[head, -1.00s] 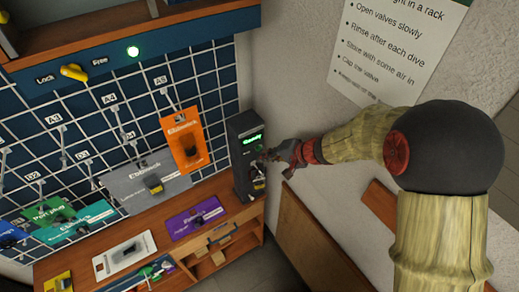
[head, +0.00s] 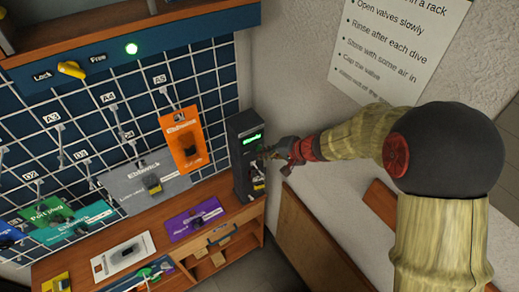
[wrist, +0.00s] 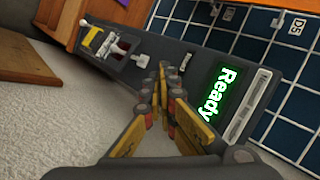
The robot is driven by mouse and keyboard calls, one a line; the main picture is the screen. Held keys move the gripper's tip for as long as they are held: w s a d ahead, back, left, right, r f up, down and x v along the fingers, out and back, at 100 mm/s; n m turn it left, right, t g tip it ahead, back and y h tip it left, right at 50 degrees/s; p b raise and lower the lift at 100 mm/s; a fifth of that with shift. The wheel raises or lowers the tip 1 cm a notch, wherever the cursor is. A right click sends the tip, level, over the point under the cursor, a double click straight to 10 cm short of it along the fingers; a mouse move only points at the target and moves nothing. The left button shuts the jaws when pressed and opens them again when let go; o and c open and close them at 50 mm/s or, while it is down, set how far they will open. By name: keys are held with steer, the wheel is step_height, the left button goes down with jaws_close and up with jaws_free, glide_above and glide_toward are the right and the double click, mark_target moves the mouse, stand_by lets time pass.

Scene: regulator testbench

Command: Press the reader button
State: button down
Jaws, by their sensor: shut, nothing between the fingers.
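The reader (head: 244,160) is a tall dark box at the right end of the wooden bench, with a green screen (head: 252,139) reading "Ready". In the wrist view the reader (wrist: 195,62) lies tilted across the picture, its lit screen (wrist: 219,93) right of my fingers. My gripper (head: 268,154) is at the reader's front face, fingers shut and empty. In the wrist view the fingertips (wrist: 162,70) point at the face, beside the screen. I cannot tell whether they touch it. A small light-coloured piece (wrist: 141,60) sits left of the fingertips.
An orange card (head: 184,140) hangs on the grid wall left of the reader. A purple card (head: 195,218) and a white card (head: 123,256) lie on the bench (head: 215,190). A lit green lamp (head: 131,49) and yellow lock knob (head: 73,70) are above.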

steer(key=shift+w+a, duration=0.2)
steer(key=shift+w, duration=0.15)
stand_by(0.6)
steer(key=shift+b, duration=0.35)
steer(key=shift+s+d+b, duration=0.5)
steer(key=shift+s, duration=0.25)
steer(key=s+d, duration=0.1)
steer(key=s+d+b, duration=0.1)
steer(key=s+b, duration=0.1)
steer(key=s, duration=0.1)
steer(key=shift+s+d, duration=0.1)
steer(key=shift+d, duration=0.3)
